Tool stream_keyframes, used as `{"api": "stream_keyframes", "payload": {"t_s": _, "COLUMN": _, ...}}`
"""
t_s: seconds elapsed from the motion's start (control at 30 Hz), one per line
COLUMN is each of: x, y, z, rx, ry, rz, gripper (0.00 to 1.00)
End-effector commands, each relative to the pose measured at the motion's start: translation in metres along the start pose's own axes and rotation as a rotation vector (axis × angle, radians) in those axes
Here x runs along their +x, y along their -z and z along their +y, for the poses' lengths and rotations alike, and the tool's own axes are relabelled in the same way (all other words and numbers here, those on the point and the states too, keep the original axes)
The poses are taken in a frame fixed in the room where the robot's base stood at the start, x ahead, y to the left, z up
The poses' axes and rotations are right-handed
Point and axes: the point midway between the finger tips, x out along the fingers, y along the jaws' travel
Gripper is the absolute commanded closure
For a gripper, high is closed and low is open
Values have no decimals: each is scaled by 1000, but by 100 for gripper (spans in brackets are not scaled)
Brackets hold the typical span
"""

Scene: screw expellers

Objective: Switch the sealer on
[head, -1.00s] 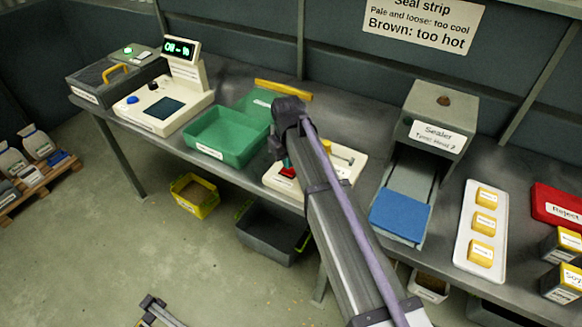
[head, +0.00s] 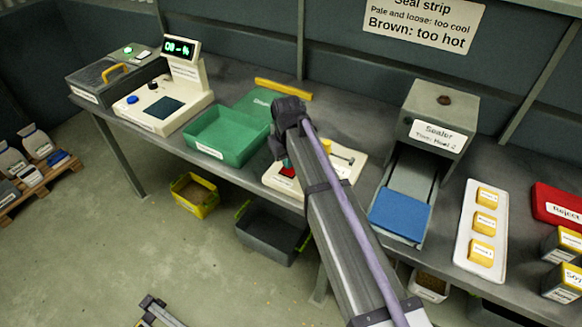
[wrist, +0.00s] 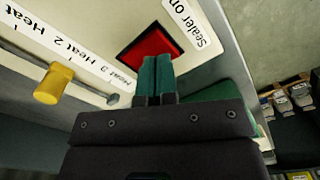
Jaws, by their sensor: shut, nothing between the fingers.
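The cream control panel (head: 347,176) lies on the bench in front of my arm. Its red switch (head: 287,173) shows just below my gripper in the head view. In the wrist view the red switch (wrist: 146,43) sits beside a "Sealer on" label (wrist: 190,22). My gripper (wrist: 158,60) is shut and empty, its green fingertips overlapping the edge of the switch; I cannot tell whether they touch it. A yellow knob (wrist: 54,84) stands by the "Heat" labels. The grey sealer (head: 445,108) stands right of the panel, with a blue pad (head: 400,214) at its front.
A green tray (head: 222,143) stands left of my gripper, and a scale (head: 160,105) with a lit display is farther left. A white tray (head: 463,255) with yellow blocks and a red reject tray (head: 557,203) lie right of the sealer.

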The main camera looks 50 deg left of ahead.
Motion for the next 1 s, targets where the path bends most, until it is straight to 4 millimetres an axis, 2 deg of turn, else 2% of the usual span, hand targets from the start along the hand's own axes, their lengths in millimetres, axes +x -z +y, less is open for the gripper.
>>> {"api": "stream_keyframes", "payload": {"t_s": 1.0, "x": 16, "y": 0, "z": 0, "rx": 0, "ry": 0, "rz": 0, "gripper": 100}}
